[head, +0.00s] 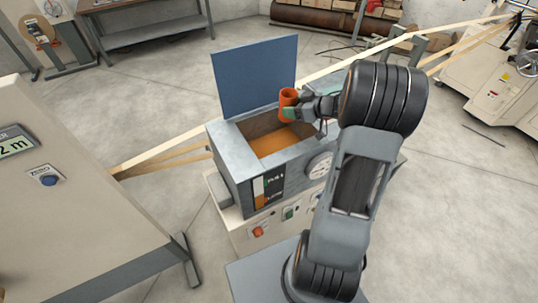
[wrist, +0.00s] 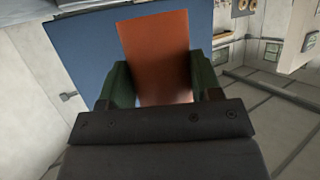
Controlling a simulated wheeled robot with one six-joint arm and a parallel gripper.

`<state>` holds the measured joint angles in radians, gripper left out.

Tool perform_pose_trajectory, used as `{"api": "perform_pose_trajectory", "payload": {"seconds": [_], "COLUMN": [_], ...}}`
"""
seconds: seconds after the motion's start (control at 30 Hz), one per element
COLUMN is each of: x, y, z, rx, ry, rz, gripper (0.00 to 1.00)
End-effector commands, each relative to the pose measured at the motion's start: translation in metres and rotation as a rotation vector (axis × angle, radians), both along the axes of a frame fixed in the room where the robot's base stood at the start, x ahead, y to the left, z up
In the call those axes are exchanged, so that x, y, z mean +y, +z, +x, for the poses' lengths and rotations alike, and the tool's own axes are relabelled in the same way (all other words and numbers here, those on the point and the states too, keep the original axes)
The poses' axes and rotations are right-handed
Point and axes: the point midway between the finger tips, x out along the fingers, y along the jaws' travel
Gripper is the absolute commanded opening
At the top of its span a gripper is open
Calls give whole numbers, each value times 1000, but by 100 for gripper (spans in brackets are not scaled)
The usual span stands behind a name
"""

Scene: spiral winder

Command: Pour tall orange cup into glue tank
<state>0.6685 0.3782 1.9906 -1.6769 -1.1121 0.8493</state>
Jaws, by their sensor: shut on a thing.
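The tall orange cup (head: 288,98) is held by my gripper (head: 293,113) above the back right part of the glue tank (head: 227,156). The cup looks roughly upright in the head view. In the wrist view the cup (wrist: 157,55) stands between the two green finger pads of my gripper (wrist: 160,88), which is shut on it. The tank is a grey box with an open top and orange-brown glue (head: 272,142) inside. Its blue lid (head: 255,75) stands raised at the back, and it also shows behind the cup in the wrist view (wrist: 85,50). The cup's contents cannot be seen.
A pale strip (head: 165,148) runs behind the tank. A round gauge (head: 319,166) and a level scale (head: 268,187) are on the tank's front. A beige machine cabinet (head: 75,190) stands at left, and a workbench (head: 155,40) at the back. Bare floor lies between.

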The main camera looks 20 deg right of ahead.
Motion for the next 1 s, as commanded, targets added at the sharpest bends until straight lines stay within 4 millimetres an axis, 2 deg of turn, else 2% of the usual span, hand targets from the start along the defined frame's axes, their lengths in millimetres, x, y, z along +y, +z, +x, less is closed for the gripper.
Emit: {"api": "perform_pose_trajectory", "payload": {"seconds": [0.17, 0.7, 1.0], "x": [0, 0, 0], "y": [4, 54, 61], "z": [0, 0, 0], "rx": [-2, -2, -1], "ry": [0, 1, 2], "rz": [-3, -5, -4], "gripper": [30, 30, 30]}}
